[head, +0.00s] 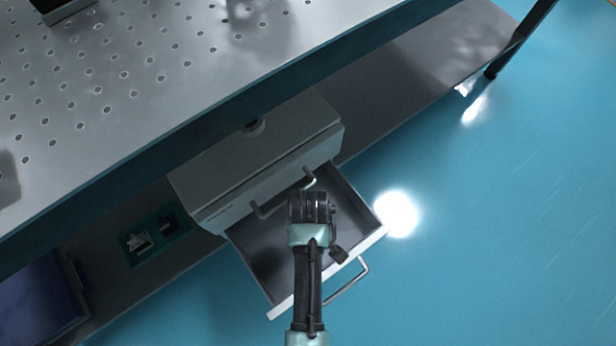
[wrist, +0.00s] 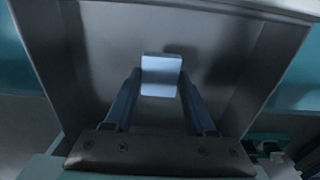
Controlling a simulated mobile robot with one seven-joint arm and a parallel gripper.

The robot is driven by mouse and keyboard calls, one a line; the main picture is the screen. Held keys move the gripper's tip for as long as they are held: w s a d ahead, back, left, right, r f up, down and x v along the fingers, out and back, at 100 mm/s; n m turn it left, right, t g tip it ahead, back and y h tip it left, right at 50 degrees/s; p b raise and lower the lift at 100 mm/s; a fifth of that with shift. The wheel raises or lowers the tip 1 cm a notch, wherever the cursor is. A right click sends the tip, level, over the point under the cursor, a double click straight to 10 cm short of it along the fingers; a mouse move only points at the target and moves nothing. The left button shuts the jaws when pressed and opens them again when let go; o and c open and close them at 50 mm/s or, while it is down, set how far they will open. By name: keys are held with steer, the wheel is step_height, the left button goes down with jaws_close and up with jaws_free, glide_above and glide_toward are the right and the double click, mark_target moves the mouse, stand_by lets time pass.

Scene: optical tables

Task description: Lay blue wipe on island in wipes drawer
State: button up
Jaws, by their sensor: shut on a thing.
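The blue wipe (wrist: 161,75) shows in the wrist view as a small pale blue block between the fingertips. My gripper (wrist: 158,86) is shut on it. An open drawer (head: 262,265) sticks out from a grey cabinet under the table in the head view. My arm reaches over this drawer, and my gripper is above or inside it; the exact height is hard to tell. In the wrist view the drawer's grey floor (wrist: 110,45) lies behind the wipe. In the head view my wrist hides the wipe and the fingers.
The grey drawer cabinet (head: 258,165) stands on a shelf below the perforated optical table (head: 130,75). The drawer's bar handle (head: 347,283) juts from its front. A green tray (head: 152,238) with small items sits left on the shelf. Blue floor to the right is clear.

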step_height(320, 180, down, 4)
steer(key=shift+f+b, duration=0.15)
steer(key=shift+b, duration=1)
steer(key=o, duration=1.3)
step_height(320, 180, up, 12)
steer(key=p, duration=0.6)
steer(key=shift+p, duration=0.35)
